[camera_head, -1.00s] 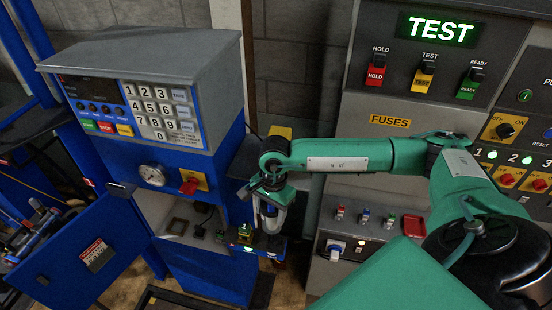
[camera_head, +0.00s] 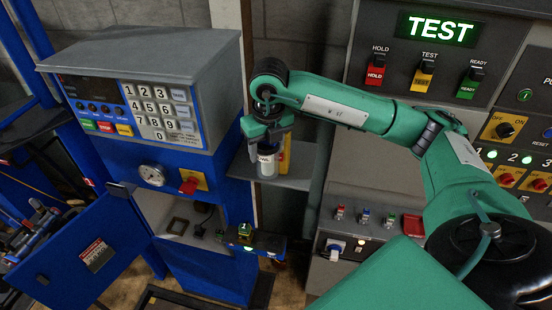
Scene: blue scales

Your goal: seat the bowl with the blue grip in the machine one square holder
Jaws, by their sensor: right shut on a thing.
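My right gripper (camera_head: 268,141) is shut on a small grey cylindrical vessel (camera_head: 267,168) with a white lettered label, apparently the bowl. It hangs upright in front of the grey side shelf, right of the blue machine (camera_head: 205,262). Its grip is hidden by the fingers, so I cannot tell the grip's colour. A small dark square holder (camera_head: 177,226) lies in the machine's open recess, below and left of the gripper. My left gripper is not in view.
A grey shelf (camera_head: 298,179) with a yellow object (camera_head: 285,156) is beside the held vessel. The machine's blue door (camera_head: 65,262) hangs open at left. A grey control panel stands at right.

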